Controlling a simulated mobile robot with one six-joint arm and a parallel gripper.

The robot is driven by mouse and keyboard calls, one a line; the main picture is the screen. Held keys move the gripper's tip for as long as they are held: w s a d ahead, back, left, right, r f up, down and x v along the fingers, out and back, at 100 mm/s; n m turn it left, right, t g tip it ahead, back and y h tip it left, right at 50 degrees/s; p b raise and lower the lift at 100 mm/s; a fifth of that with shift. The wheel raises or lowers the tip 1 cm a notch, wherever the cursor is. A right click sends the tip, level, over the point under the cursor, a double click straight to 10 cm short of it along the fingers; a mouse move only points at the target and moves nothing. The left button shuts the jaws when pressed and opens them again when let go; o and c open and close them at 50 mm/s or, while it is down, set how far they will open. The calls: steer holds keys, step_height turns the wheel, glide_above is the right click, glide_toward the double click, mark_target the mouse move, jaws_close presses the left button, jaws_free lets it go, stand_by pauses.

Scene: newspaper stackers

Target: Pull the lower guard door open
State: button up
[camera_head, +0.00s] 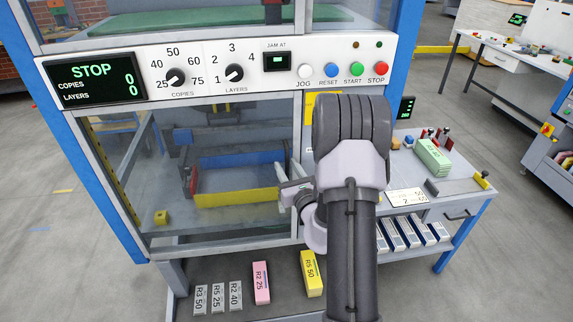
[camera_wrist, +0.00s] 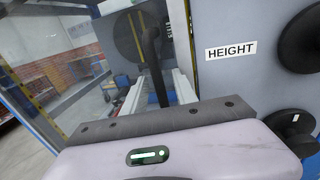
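The lower guard door (camera_head: 232,133) is a clear panel in a grey frame below the control panel, and it looks shut. It also shows in the wrist view (camera_wrist: 117,48). My gripper (camera_head: 284,184) is at the right part of the door, with its two pale fingers apart. In the wrist view my gripper (camera_wrist: 158,88) has a dark upright bar (camera_wrist: 154,60), which looks like the door handle, between its fingers. I cannot tell whether the fingers touch it. My arm hides the handle area in the head view.
The control panel (camera_head: 220,72) reads STOP. Behind the clear panel lies a blue and yellow tray (camera_head: 237,199). Several labelled blocks, including a pink one (camera_head: 261,283) and a yellow one (camera_head: 312,273), lie on a low shelf. A side table (camera_head: 440,189) stands at right. Floor is clear at left.

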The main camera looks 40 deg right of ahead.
jaws_close()
stand_by(1.4)
